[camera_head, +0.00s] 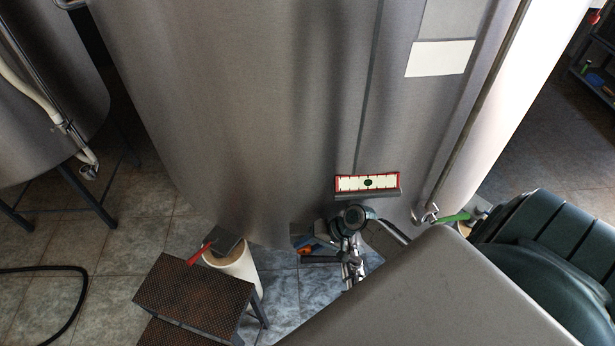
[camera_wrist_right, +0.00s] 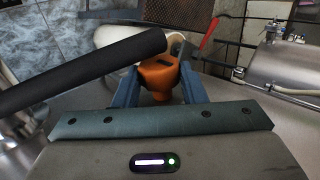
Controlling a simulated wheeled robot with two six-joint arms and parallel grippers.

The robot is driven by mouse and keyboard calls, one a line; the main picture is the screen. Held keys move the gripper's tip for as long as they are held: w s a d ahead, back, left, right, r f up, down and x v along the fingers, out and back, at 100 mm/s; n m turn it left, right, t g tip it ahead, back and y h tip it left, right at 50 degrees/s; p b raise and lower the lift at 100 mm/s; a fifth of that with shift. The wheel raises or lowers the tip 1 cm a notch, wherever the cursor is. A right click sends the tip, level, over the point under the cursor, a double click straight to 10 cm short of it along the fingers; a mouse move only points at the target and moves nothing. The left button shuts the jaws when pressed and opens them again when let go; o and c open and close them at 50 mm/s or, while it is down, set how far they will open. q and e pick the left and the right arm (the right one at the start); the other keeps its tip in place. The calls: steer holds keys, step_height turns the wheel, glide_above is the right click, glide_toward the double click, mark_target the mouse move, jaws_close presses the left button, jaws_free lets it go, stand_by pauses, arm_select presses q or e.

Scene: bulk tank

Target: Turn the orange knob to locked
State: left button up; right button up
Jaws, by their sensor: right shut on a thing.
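The orange knob (camera_wrist_right: 160,74) sits between the two blue fingers of my right gripper (camera_wrist_right: 158,82) in the right wrist view. The fingers are shut on its sides. A dark slot shows on the knob's top; no locked mark can be read. In the head view a small bit of the orange knob (camera_head: 308,248) shows low beside the tank, largely hidden. My left gripper is in neither view.
A large steel tank (camera_head: 250,110) fills the middle of the head view. A black bar (camera_wrist_right: 85,70) crosses the wrist view near the knob. A red handle (camera_wrist_right: 209,33) is just beyond it. A perforated step (camera_head: 190,300) stands at the lower left.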

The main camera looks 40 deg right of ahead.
steer(key=shift+a+r, duration=0.15)
steer(key=o, duration=1)
steer(key=shift+w, duration=0.1)
steer(key=shift+w+d, duration=0.1)
steer(key=shift+d, duration=0.1)
steer(key=shift+w+d, duration=0.1)
